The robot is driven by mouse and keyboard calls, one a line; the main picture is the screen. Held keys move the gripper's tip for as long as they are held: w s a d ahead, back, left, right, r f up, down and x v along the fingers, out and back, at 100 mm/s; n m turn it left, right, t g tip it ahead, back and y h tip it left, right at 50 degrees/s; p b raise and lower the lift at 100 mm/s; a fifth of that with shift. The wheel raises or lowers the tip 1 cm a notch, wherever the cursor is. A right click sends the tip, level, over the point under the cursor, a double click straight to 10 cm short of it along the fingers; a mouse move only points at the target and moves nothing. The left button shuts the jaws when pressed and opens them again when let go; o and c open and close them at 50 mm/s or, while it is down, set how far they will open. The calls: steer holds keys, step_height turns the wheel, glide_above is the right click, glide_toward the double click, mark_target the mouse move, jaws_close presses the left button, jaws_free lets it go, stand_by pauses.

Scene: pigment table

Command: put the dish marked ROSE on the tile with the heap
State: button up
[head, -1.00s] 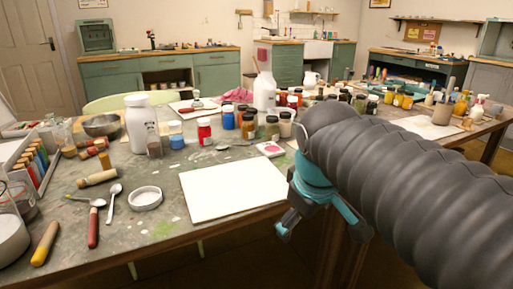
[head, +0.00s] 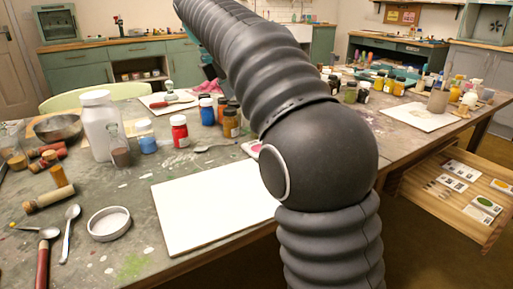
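A small white tile with a pink heap (head: 252,148) lies on the table at the far edge of the large white sheet, partly covered by my arm. I cannot make out a dish marked ROSE. An open wooden drawer (head: 418,182) at the right holds several small white pieces with dark marks or coloured spots, too small to read. One has a yellow spot (head: 501,185) and one a green spot (head: 486,205). My arm rises across the middle and reaches to the upper left. Only a bit of teal, likely my gripper, shows behind it; its fingers are hidden.
A large white sheet (head: 205,205) lies at the table's front edge. Red (head: 180,131) and blue (head: 146,137) jars, a white bottle (head: 103,125) and several other jars stand behind it. Spoons and a round lid (head: 109,224) lie at the left.

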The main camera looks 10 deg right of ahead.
steer(key=b+x, duration=0.1)
steer(key=x, duration=0.3)
steer(key=b+x, duration=0.1)
steer(key=x, duration=0.3)
steer(key=b+x, duration=0.1)
steer(key=x, duration=0.4)
steer(key=shift+a+f+b, duration=0.2)
steer(key=shift+a+b, duration=0.1)
steer(key=shift+a, duration=0.05)
steer(key=shift+c, duration=0.3)
steer(key=c, duration=1.1)
